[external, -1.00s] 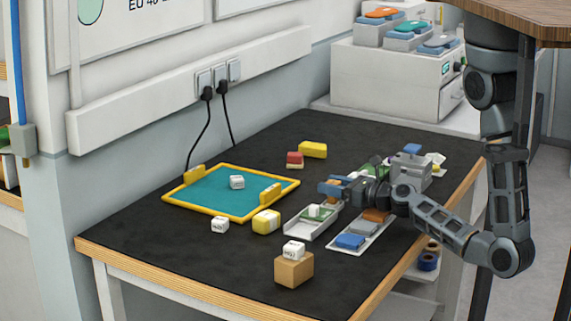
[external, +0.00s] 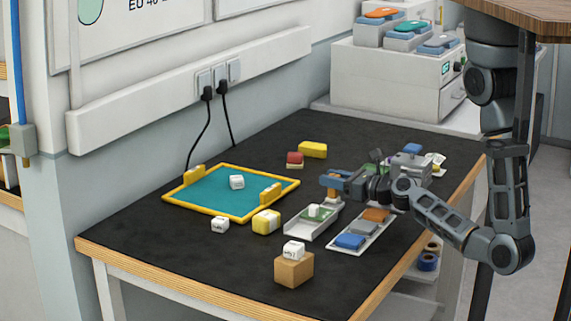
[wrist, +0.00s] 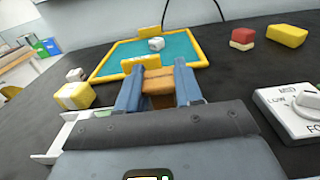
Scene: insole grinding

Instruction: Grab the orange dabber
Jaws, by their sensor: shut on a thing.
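My gripper (wrist: 158,85) has its blue fingers shut on an orange-brown block, the orange dabber (wrist: 158,96), which sits between them in the wrist view.
A white open tray (external: 298,229) holds a green block with a white cube. Beside it, a white tray (external: 341,249) holds blue, grey and orange pads. A yellow-framed teal mat (external: 207,191) lies behind left. A dial box (wrist: 300,105) stands right.

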